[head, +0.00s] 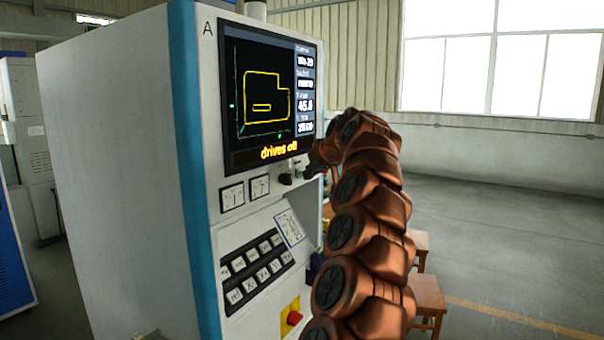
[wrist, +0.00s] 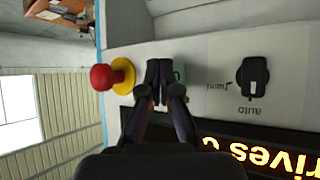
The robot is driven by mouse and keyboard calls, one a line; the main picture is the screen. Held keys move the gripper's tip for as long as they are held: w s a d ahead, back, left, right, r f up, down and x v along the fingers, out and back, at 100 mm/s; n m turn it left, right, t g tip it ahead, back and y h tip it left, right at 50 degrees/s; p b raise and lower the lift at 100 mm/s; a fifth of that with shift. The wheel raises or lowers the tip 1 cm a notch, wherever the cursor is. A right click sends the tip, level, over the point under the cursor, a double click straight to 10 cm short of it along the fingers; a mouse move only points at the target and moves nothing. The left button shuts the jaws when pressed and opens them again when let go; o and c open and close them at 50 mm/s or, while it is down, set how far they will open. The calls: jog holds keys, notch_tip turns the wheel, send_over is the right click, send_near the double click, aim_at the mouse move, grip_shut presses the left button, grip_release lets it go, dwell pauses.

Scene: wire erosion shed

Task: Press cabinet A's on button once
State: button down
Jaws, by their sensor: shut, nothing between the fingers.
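Cabinet A (head: 110,150) stands at left in the head view, marked with an "A" at its top. Its screen (head: 265,95) reads "drives off". In the wrist view my gripper (wrist: 160,72) is shut and empty, its fingertips at the panel strip beside the screen. A green button (wrist: 180,72) shows partly behind the fingertips; the rest of it is hidden, and I cannot tell whether they touch it. In the head view my arm hides most of that strip and the button.
In the wrist view, a red mushroom button (wrist: 104,77) on a yellow collar (wrist: 123,75) is left of the fingers. A black hand/auto rotary switch (wrist: 252,77) is to the right. Lower down are a keypad (head: 257,270) and another red button (head: 294,318). Wooden stools (head: 428,295) stand behind my arm.

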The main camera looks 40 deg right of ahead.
jog(key=shift+w+a, duration=0.1)
jog(key=shift+w, duration=0.3)
dwell(0.7)
jog(key=shift+s, duration=0.1)
jog(key=shift+s+d, duration=0.2)
jog(key=shift+s, duration=0.5)
jog(key=s, duration=0.1)
jog(key=s+d+b, duration=0.1)
jog(key=s, duration=0.1)
jog(key=s+b, duration=0.1)
jog(key=shift+s+d, duration=0.25)
jog(key=shift+s, duration=0.15)
dwell(0.9)
